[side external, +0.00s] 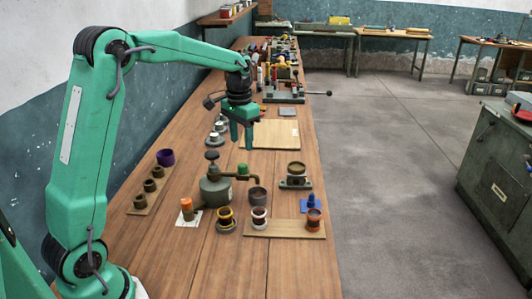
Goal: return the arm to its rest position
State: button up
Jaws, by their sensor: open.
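My gripper (241,136) hangs from the end of my green arm, pointing down above the wooden workbench (190,262). Its two green fingers are apart, with nothing visible between them. It is over the far left edge of a pale square board (276,135) and appears raised above the bench. My arm reaches out from the lower left, with its forearm running nearly level toward the bench's middle.
Below the gripper stands a grey pot-like device (215,190) with a black knob. Several small cups, including an orange one (313,219), stand near the front. A purple cup (165,157) is at left. A clamp with a long handle (285,92) and crowded tools lie beyond.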

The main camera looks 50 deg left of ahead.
jog(key=s+d+r+t, duration=0.2)
jog(key=s+d+r, duration=0.25)
jog(key=s, duration=0.35)
jog(key=s+d+r+t, duration=0.25)
jog(key=s+d, duration=0.35)
jog(key=s, duration=0.3)
jog(key=s+d+f+t, duration=0.1)
jog(key=s+d+f, duration=0.1)
jog(key=s, duration=0.5)
jog(key=shift+d, duration=0.2)
